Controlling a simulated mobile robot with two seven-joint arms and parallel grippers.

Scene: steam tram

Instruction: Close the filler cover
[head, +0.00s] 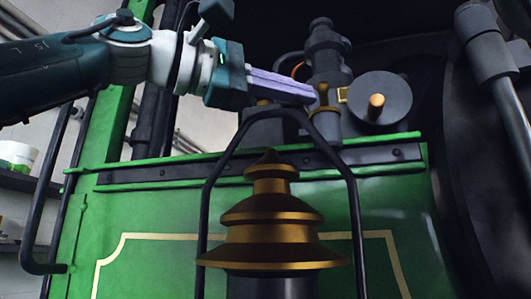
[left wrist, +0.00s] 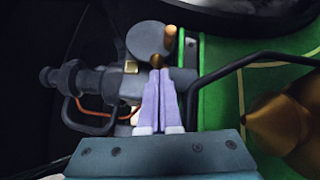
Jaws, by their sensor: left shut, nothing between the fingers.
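The filler cover appears to be the round grey disc (head: 380,102) with a copper knob (head: 376,100), to the right of a dark upright fitting (head: 326,62). A small brass hinge piece (head: 342,95) sits between them. The disc's knob side faces the head camera; no filler opening shows. The disc also shows in the left wrist view (left wrist: 146,40), beyond my fingertips. My left gripper (head: 312,93) is shut and empty, its lilac fingers pointing right at a brass part (head: 323,96) left of the hinge. In the left wrist view the fingertips (left wrist: 159,72) overlap this area; contact cannot be told. My right gripper is not in view.
A stepped brass dome (head: 271,225) stands in the foreground, framed by a black bent rail (head: 353,190). A green panel (head: 120,215) with a riveted dark strip lies behind. A large dark curved body (head: 465,180) is at right. An orange pipe (left wrist: 92,110) runs beside the fitting.

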